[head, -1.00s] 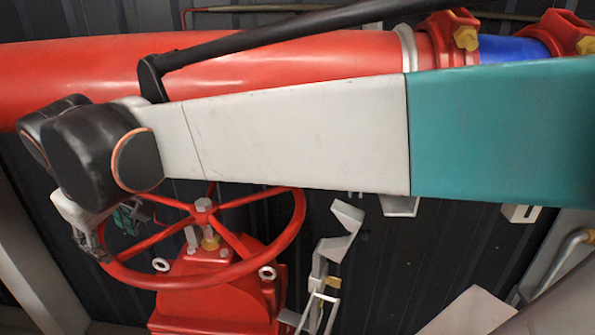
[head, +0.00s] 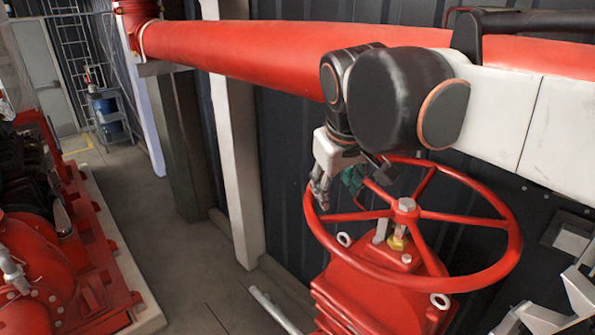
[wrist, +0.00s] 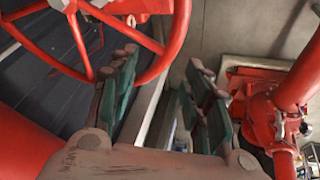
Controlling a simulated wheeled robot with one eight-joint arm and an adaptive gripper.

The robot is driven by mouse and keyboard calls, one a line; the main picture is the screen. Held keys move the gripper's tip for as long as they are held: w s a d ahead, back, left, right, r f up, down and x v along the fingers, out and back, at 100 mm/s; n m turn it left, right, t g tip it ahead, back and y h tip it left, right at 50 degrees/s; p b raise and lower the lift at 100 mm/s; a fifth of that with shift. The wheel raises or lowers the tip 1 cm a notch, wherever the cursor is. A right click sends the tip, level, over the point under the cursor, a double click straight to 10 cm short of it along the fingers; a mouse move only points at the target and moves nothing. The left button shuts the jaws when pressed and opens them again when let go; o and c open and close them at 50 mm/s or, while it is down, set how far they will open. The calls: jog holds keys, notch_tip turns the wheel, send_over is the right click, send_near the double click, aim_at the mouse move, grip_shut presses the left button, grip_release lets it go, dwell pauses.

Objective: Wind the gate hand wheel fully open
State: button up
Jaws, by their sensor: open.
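The red gate hand wheel (head: 408,205) has several spokes and sits on a red valve body (head: 372,290). It lies tilted toward me in the head view. My gripper (head: 335,187) is at the far-left part of the rim, with its fingers open and nothing held. In the wrist view the wheel (wrist: 165,62) fills the upper left. My gripper (wrist: 163,68) shows two teal-padded fingers, spread apart. The left finger overlaps the rim in the picture, and part of the rim shows in the gap. I cannot tell whether either finger touches it.
A large red pipe (head: 250,52) runs above, behind my arm. A pale post (head: 238,150) stands left of the wheel. Red pump machinery (head: 50,250) fills the lower left. Bare floor (head: 165,215) lies between. Grey metal brackets (head: 575,290) are at the lower right.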

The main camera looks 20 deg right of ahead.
jog(key=shift+w+f, duration=0.1)
jog(key=shift+w, duration=0.05)
jog(key=c, duration=0.7)
jog(key=w+d+f+b, duration=0.1)
jog(key=w+d+b, duration=0.1)
jog(key=w+b, duration=0.2)
jog(key=w+d+f+m+b, duration=0.1)
jog(key=w+d+b, duration=0.1)
jog(key=w+b, duration=0.3)
jog(key=w+d+f+m+y+b, duration=0.1)
jog(key=w+d+b, duration=0.2)
jog(key=b, duration=0.3)
jog(key=shift+w+f+g, duration=0.3)
jog(key=shift+w+g, duration=0.1)
jog(key=shift+w, duration=0.3)
grip_shut()
notch_tip(320, 180, down, 10)
jog(key=p, duration=0.1)
jog(key=shift+s+p, duration=0.3)
jog(key=shift+s, duration=0.1)
